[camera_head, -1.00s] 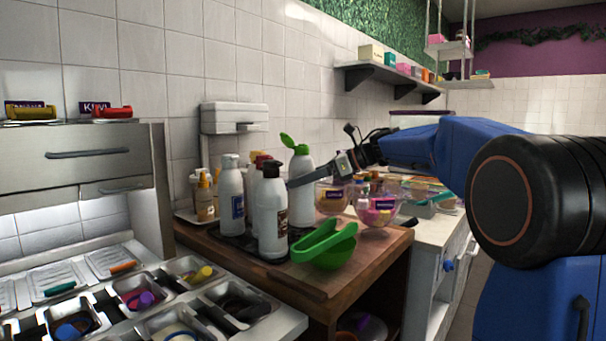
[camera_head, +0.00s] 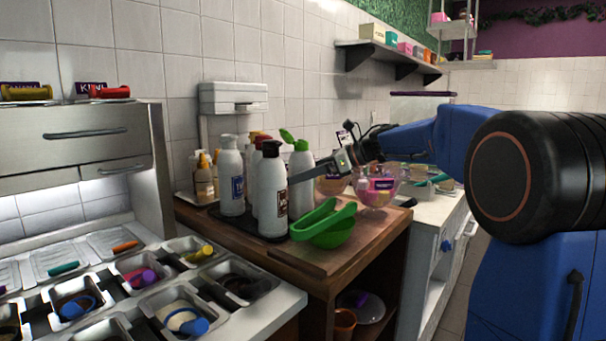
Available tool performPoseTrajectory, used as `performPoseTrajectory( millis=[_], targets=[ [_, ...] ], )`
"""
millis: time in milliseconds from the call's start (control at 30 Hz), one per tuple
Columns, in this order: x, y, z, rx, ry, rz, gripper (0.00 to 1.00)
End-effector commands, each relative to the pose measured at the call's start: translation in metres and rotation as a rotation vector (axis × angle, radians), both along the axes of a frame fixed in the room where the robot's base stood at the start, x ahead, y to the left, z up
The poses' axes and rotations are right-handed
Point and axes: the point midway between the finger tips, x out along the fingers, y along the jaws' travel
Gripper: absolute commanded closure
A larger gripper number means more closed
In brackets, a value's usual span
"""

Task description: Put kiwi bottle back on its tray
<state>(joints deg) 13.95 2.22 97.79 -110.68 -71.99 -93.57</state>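A white bottle with a green flip-top cap (camera_head: 300,165), its label not readable, stands upright at the right of a bottle group. It looks like the kiwi bottle. My gripper (camera_head: 310,175) reaches in from the right at its mid-height; one grey finger crosses its front, the other is hidden. The gripper appears shut on this bottle. The dark tray (camera_head: 238,231) lies beneath the group. The bottle's base is hidden behind a black-capped bottle and green scoops, so I cannot tell whether it touches the tray.
A black-capped bottle (camera_head: 271,192) and a white-capped bottle (camera_head: 231,178) stand close at left. Green scoops (camera_head: 324,222) lie in front on the wooden counter (camera_head: 365,240). Bowls, including a pink one (camera_head: 377,193), stand at right. Topping containers (camera_head: 180,318) fill the lower left.

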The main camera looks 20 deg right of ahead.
Motion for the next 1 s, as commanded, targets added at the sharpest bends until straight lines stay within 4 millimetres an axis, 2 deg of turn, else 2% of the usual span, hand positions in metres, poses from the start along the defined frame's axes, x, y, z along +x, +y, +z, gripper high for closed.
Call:
performPoseTrajectory(
  millis=[267, 700, 1000],
  targets=[
    [-0.004, -0.008, 0.004, 0.0, -0.001, -0.002, 0.21],
    [-0.038, -0.071, 0.034, -0.001, -0.002, -0.005, 0.21],
    [-0.053, -0.095, 0.045, 0.0, 0.0, -0.001, 0.21]
  ],
)
